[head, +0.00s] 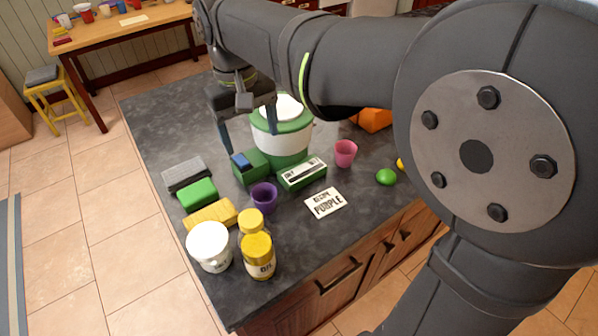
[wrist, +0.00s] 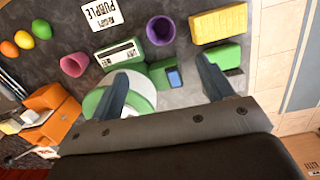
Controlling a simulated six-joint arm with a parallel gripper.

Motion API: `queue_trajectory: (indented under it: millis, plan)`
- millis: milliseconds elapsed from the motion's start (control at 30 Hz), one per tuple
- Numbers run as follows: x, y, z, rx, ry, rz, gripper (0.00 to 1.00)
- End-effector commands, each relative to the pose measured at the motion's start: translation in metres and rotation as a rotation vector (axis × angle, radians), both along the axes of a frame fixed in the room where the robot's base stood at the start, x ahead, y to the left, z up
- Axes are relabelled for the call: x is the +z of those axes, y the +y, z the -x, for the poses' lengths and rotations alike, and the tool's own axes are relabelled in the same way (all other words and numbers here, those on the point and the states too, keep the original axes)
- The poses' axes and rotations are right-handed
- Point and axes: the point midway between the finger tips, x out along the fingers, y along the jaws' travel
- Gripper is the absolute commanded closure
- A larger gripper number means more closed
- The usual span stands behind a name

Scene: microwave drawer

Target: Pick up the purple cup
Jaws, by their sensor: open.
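The purple cup (head: 264,196) stands upright on the dark countertop, in front of a green box and left of the white card. In the wrist view the purple cup (wrist: 160,30) is at the top middle, with its open mouth showing. My gripper (head: 249,143) is above the counter, behind the cup and near the green and white canister. In the wrist view my gripper (wrist: 162,88) is open with its two fingers wide apart. Nothing is between the fingertips except the counter items below; the cup lies beyond them.
Close around the cup are a green box (head: 302,174), a card reading PURPLE (head: 325,203), a yellow block (head: 211,214) and yellow-lidded jars (head: 257,256). A green and white canister (head: 281,143) stands behind. A pink cup (head: 345,153) is to the right.

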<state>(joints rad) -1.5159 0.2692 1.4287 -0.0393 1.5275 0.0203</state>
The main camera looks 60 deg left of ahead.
Motion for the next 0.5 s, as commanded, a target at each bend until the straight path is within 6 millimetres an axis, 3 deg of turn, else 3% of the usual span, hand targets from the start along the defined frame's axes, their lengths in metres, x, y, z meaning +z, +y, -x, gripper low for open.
queue_trajectory:
  millis: [200, 367, 500]
  plan:
    - [-0.015, 0.002, 0.001, 0.341, 0.025, 0.034, 0.26]
    - [-0.02, 0.002, 0.001, 0.45, 0.034, 0.043, 0.26]
    - [-0.035, 0.0, 0.001, 0.465, 0.035, 0.049, 0.26]
